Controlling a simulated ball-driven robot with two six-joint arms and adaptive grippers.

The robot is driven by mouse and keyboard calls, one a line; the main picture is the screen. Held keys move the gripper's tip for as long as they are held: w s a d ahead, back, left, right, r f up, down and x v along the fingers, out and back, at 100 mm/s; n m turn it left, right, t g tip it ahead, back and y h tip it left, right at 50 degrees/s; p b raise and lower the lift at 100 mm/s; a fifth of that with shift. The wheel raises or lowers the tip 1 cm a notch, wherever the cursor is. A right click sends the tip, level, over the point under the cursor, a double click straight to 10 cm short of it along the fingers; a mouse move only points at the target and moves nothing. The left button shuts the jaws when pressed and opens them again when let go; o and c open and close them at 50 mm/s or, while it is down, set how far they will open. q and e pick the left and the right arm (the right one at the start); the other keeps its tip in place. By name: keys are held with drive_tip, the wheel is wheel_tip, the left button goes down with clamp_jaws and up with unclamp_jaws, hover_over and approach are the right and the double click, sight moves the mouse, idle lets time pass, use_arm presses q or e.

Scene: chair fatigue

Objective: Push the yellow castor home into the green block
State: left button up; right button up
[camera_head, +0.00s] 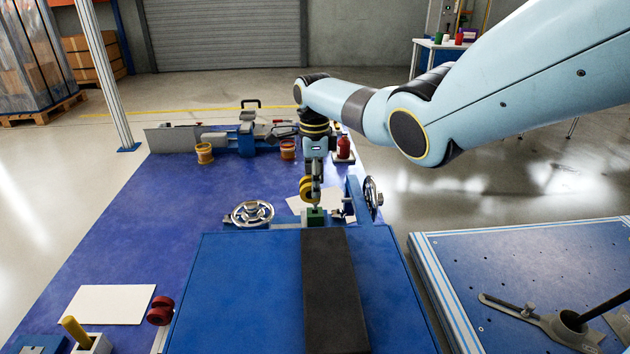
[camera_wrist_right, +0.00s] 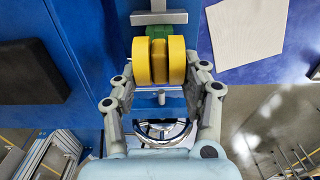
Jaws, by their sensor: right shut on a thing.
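The yellow castor (camera_head: 306,189) has twin wheels and sits directly above the green block (camera_head: 316,216). My right gripper (camera_head: 314,182) points down and is shut on the castor. In the right wrist view the castor (camera_wrist_right: 142,62) lies between the two fingertips (camera_wrist_right: 160,72), and the green block (camera_wrist_right: 163,33) shows just beyond it, partly hidden. The castor's stem is hidden, so I cannot tell how far it is in the block. My left gripper is not in view.
The block stands at the far edge of a blue platform (camera_head: 240,290) with a black strip (camera_head: 334,300). Handwheels (camera_head: 252,213) (camera_head: 373,197) flank it. A red castor (camera_head: 160,311) and white sheet (camera_head: 112,304) lie front left. A vise (camera_head: 246,135) stands behind.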

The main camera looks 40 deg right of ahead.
drive_tip(key=shift+f+b, duration=0.75)
drive_tip(key=shift+f, duration=0.7)
drive_tip(key=o, duration=1.1)
drive_tip(key=shift+o, duration=0.2)
drive_tip(key=shift+r, duration=0.1)
wheel_tip(320, 180, up, 12)
drive_tip(key=shift+f, duration=0.1)
